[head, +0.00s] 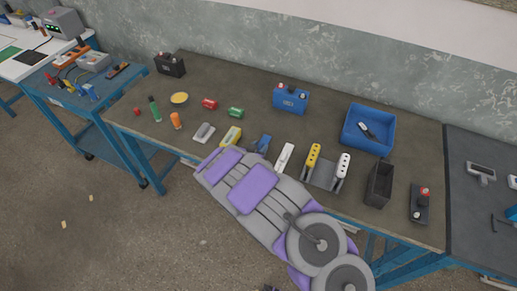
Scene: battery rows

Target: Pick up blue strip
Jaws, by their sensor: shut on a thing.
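A blue piece (263,143), likely the blue strip, shows at the front edge of the workbench, just beyond my arm. Its near end is hidden by the arm, so I cannot tell whether it is held or resting on the bench. A yellow strip (231,136) lies to its left and a white strip (284,157) to its right. My grey and purple arm reaches up from the lower right across the bench's front edge.
A grey rack (322,181) with yellow and white strips stands to the right, beside an open black box (379,185). Behind are a blue battery (290,98) and a blue tray (369,129). Small cells and a grey device (204,132) lie left. The bench's centre is clear.

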